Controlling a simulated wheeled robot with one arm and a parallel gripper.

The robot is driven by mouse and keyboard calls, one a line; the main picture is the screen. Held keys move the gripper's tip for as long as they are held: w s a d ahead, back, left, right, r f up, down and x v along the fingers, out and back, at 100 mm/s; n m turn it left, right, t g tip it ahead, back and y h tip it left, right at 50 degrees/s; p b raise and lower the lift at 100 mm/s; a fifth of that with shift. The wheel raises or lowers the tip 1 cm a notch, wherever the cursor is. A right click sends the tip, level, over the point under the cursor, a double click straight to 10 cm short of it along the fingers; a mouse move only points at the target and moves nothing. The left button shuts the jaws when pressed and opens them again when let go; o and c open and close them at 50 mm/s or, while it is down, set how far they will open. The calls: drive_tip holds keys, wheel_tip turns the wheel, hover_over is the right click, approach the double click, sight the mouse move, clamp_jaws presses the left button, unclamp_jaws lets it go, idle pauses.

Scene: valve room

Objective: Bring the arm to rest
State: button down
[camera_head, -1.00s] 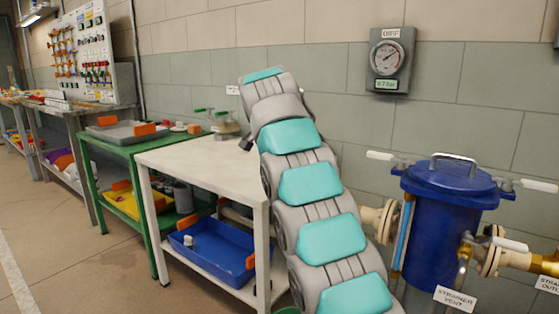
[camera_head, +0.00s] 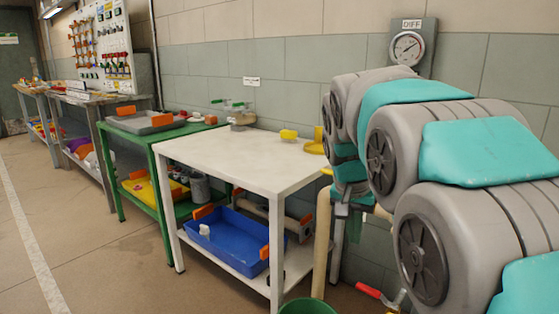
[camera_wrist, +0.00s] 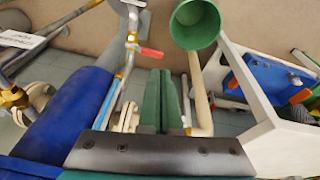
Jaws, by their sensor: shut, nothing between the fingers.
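My arm (camera_head: 470,150) is folded across the right side of the head view, a chain of grey and teal links that bends down right of the white table. Its lower end hangs beside the table's right edge, partly hidden by the nearer links. In the wrist view my gripper (camera_wrist: 162,74) points down toward the floor area. Its green fingers are together with nothing between them.
The white table (camera_head: 235,155) is left of my arm, with a blue tray (camera_head: 228,240) on its lower shelf. A green bucket (camera_head: 308,306) stands on the floor. The wrist view shows a blue strainer vessel (camera_wrist: 62,110) and pipes close by. The left floor is clear.

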drive_tip(key=s+f+n+g, duration=0.1)
drive_tip(key=s+f, duration=0.4)
drive_tip(key=s, duration=0.5)
drive_tip(key=s+f+n+g+y, duration=0.1)
drive_tip(key=s+f+n, duration=0.2)
drive_tip(key=s, duration=0.8)
drive_tip(key=s+f+n+g+y, duration=0.1)
drive_tip(key=s+f+n+g, duration=0.1)
drive_tip(key=s+f, duration=0.6)
drive_tip(key=s, duration=0.3)
drive_tip(key=shift+a, duration=0.25)
